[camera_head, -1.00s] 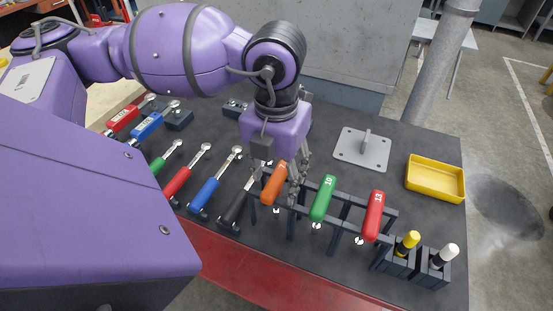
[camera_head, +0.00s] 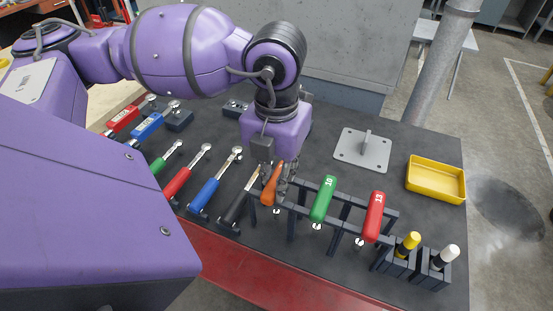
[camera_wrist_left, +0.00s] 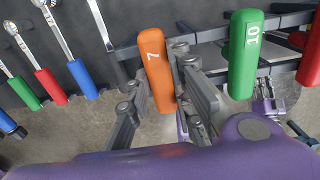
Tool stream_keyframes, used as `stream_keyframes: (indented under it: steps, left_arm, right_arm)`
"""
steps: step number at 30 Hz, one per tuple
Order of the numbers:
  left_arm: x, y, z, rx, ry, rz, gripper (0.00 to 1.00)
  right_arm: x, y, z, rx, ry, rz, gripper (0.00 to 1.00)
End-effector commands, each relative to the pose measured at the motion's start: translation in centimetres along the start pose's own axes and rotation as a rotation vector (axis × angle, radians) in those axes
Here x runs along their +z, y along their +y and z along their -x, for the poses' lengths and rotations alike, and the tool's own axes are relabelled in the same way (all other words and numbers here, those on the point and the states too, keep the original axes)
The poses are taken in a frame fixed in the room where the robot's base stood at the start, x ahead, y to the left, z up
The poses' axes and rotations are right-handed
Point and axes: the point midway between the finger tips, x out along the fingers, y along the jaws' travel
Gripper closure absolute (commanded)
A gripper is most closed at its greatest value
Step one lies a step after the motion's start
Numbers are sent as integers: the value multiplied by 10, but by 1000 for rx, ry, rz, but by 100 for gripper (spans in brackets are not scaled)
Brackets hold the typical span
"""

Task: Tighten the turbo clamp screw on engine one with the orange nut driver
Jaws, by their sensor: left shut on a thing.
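The orange nut driver (camera_head: 270,187), marked 7, sits in the dark rack at the front of the bench. My left gripper (camera_head: 277,178) has its fingers on both sides of the orange handle and is shut on it. In the left wrist view the orange handle (camera_wrist_left: 154,62) lies between the gripper's fingers (camera_wrist_left: 155,92). The turbo clamp screw and engine one are not visible in these views.
A green driver (camera_head: 323,198) marked 10 and a red driver (camera_head: 374,214) marked 13 stand in the rack to the right. Yellow- and white-handled tools stand further right. A yellow tray (camera_head: 435,179) and a grey plate (camera_head: 361,153) sit behind.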

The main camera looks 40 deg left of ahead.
Motion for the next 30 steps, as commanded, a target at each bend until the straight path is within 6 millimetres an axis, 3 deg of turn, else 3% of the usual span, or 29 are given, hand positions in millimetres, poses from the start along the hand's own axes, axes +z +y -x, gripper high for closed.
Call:
stream_keyframes:
  steps: [8,15,30]
  left_arm:
    - [0,0,4,-1,-2,0,100]
    - [1,0,30,-2,-8,0,100]
    - [0,0,80,-2,-7,1,100]
  right_arm:
    - [-8,-1,-1,-2,12,1,71]
    - [-23,-2,2,-5,29,-2,71]
    - [-35,-11,16,-25,29,-5,71]
